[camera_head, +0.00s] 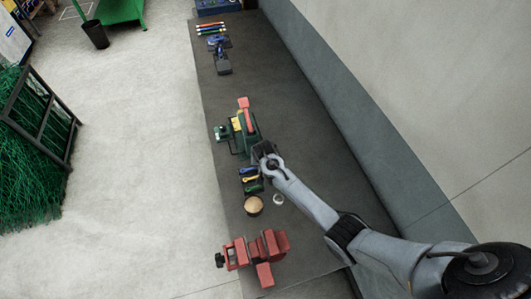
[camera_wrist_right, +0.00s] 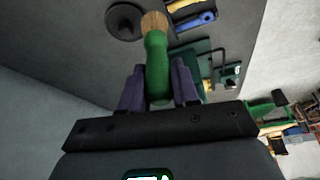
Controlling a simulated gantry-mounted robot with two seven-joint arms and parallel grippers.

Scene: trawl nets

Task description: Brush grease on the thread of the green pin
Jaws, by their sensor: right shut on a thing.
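My right gripper (camera_head: 262,152) is above the bench, its jaws largely hidden by the arm in the head view. In the right wrist view its two purplish fingers (camera_wrist_right: 158,82) are shut on a green handle (camera_wrist_right: 156,62) with a tan end (camera_wrist_right: 154,22), which looks like a brush; the tan end points away from the gripper. Blue, yellow and green pieces lie in a dark tray (camera_head: 241,180) beside the gripper; which one is the green pin, and its thread, I cannot make out. A round tan-topped pot (camera_head: 254,205) stands near the tray. My left gripper is not in view.
A red vise-like fixture (camera_head: 266,250) stands at the near end of the bench. A green fixture with a red part (camera_head: 246,122) stands just beyond the tray. A small pale round item (camera_head: 278,199) is beside the pot. A wall runs along the right.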

